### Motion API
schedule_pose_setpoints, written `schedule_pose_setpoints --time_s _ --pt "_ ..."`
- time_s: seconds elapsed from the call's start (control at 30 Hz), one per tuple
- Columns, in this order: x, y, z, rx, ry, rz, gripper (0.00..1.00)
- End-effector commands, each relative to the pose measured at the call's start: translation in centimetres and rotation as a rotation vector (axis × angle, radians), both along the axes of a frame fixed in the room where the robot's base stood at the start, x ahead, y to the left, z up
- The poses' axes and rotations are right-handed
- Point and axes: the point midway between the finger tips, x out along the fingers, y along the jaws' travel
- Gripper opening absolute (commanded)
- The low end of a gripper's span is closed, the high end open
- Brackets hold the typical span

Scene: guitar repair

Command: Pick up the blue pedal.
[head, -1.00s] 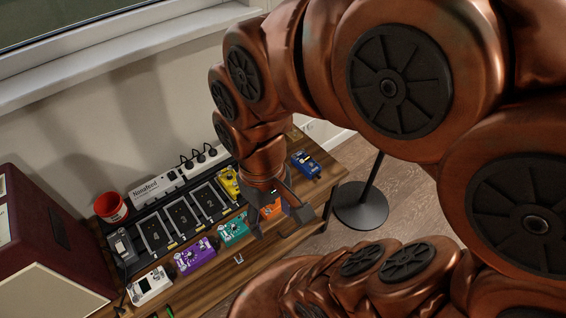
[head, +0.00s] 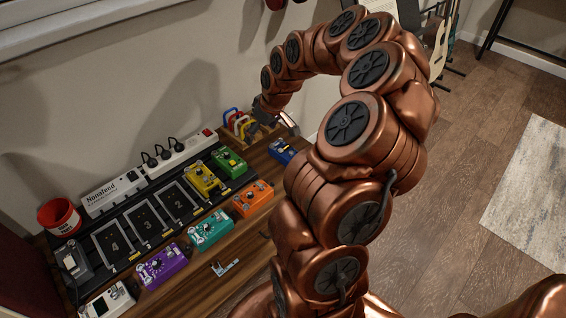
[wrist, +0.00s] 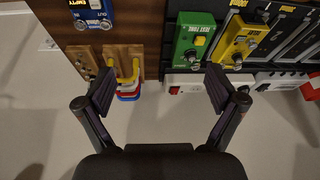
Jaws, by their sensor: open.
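The blue pedal (head: 283,150) lies on the wooden table near its far right end, partly hidden behind my arm in the head view. It also shows at the top left of the wrist view (wrist: 92,13), cut off by the frame edge. My gripper (wrist: 160,90) is open and empty in the wrist view, with its fingers spread wide. The pedal is outside the fingers, beyond the left fingertip. In the head view my gripper (head: 282,121) is beyond the pedal, near the wooden holder, and partly hidden.
A wooden holder (wrist: 124,54) with coloured loops stands beside the blue pedal. Green (head: 229,161), yellow (head: 203,178), orange (head: 252,198), teal (head: 211,229) and purple (head: 163,265) pedals stand to the left. A white power strip (head: 181,152) lies along the wall.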

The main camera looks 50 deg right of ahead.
Motion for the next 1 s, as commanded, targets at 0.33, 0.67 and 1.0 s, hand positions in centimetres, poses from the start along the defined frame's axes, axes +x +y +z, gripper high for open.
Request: schedule_pose_setpoints --time_s 0.33,0.67,1.0 --pt "-1.4 -9.6 -8.2 -0.045 -0.040 -0.104 0.94" --pt "-0.6 -10.0 -10.5 -0.048 -0.042 -0.107 0.94" --pt "-0.3 -10.3 -13.3 -0.046 -0.039 -0.106 0.94"
